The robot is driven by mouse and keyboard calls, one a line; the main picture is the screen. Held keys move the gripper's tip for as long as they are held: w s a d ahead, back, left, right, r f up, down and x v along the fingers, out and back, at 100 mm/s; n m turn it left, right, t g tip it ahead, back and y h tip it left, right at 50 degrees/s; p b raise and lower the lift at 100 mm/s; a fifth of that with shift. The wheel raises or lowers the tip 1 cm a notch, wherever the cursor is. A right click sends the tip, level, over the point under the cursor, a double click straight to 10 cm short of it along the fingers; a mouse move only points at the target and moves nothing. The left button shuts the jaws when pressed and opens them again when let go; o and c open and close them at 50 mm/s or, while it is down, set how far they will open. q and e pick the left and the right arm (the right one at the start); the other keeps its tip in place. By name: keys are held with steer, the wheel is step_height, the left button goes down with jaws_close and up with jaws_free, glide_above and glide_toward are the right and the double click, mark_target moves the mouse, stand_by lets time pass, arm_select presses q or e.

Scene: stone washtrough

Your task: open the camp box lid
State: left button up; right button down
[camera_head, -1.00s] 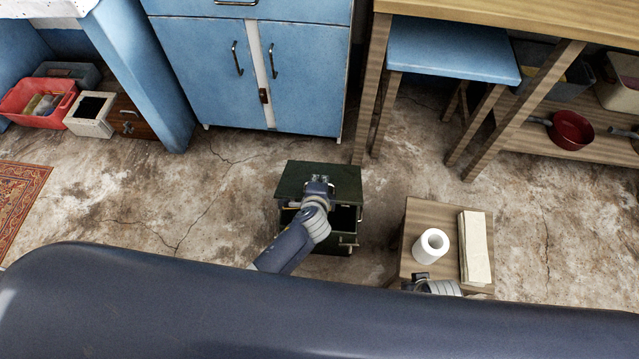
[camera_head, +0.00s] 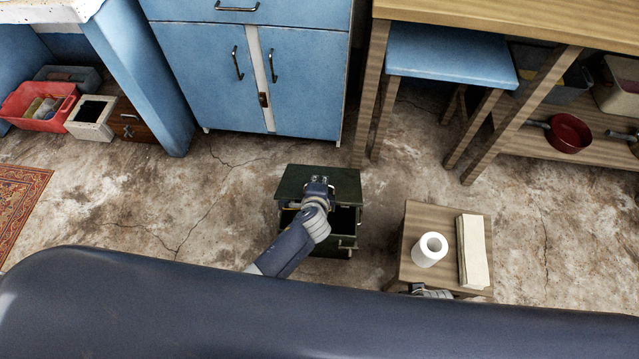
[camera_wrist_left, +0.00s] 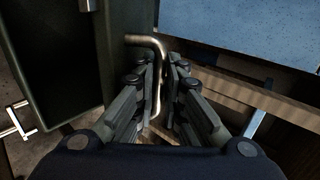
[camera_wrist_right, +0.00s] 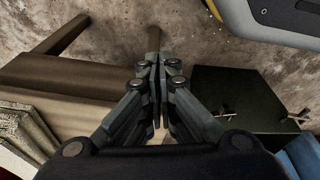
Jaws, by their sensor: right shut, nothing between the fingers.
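The camp box (camera_head: 318,246) is a dark green box on the floor in the middle of the head view. Its lid (camera_head: 291,180) stands partly open, with a dark gap showing below its near edge. My left gripper (camera_head: 319,182) is at the lid. In the left wrist view its fingers (camera_wrist_left: 157,82) are closed around a bent metal handle (camera_wrist_left: 148,41) beside a dark green panel. My right gripper (camera_wrist_right: 155,68) is shut and empty; the box also shows right of it in the right wrist view (camera_wrist_right: 235,92). In the head view my body mostly hides that gripper.
A small wooden table (camera_head: 419,217) with a white roll (camera_head: 430,250) and a pale folded stack (camera_head: 473,250) stands right of the box. A blue cabinet (camera_head: 210,80) and a blue-topped stool (camera_head: 450,55) stand behind. The floor left of the box is clear.

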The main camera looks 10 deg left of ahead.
arm_select(q)
steer(key=shift+s, duration=0.1)
steer(key=v, duration=1.2)
stand_by(0.6)
